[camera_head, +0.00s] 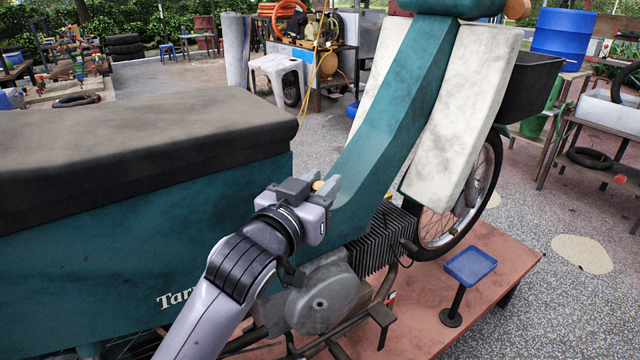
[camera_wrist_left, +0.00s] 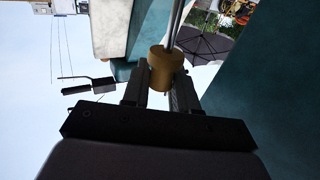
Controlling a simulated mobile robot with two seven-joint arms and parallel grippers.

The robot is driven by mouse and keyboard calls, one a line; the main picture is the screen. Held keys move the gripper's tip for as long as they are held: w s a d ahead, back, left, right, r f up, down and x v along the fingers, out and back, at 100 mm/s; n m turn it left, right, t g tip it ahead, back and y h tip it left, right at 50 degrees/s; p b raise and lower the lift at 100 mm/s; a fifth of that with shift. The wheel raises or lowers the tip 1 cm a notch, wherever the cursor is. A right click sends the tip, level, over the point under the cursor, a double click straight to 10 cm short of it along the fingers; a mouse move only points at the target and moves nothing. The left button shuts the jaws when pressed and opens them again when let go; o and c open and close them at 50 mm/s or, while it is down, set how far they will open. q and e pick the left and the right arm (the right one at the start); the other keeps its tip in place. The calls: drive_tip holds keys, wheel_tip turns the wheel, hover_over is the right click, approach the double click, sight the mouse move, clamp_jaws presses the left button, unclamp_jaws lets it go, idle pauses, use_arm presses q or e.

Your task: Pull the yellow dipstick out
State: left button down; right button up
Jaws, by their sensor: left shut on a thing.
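The yellow dipstick's knob (camera_head: 318,185) shows as a small yellow patch between the fingers of my left gripper (camera_head: 326,188), in front of the teal motorcycle body. In the left wrist view, my left gripper (camera_wrist_left: 163,88) is shut on the ochre-yellow knob (camera_wrist_left: 167,70). A shiny metal rod (camera_wrist_left: 175,22) runs from the knob to the top edge of that view. The rod's far end is not visible, so I cannot tell how much of it is inside anything. My right gripper is not in view.
The motorcycle's grey engine (camera_head: 322,300) and finned cylinder (camera_head: 375,240) are below and right of the gripper. The dark seat (camera_head: 140,135) is to the left. A blue tray on a stand (camera_head: 470,266) is on the red platform (camera_head: 500,250). A compressor bench (camera_head: 318,62) is behind.

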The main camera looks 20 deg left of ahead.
use_arm(q)
drive_tip(key=shift+r+p, duration=1.35)
drive_tip(key=shift+r, duration=0.1)
drive_tip(key=shift+r+p, duration=0.4)
drive_tip(key=shift+p, duration=0.05)
drive_tip(key=shift+r+p, duration=0.55)
drive_tip(key=shift+p, duration=0.05)
drive_tip(key=shift+r, duration=0.1)
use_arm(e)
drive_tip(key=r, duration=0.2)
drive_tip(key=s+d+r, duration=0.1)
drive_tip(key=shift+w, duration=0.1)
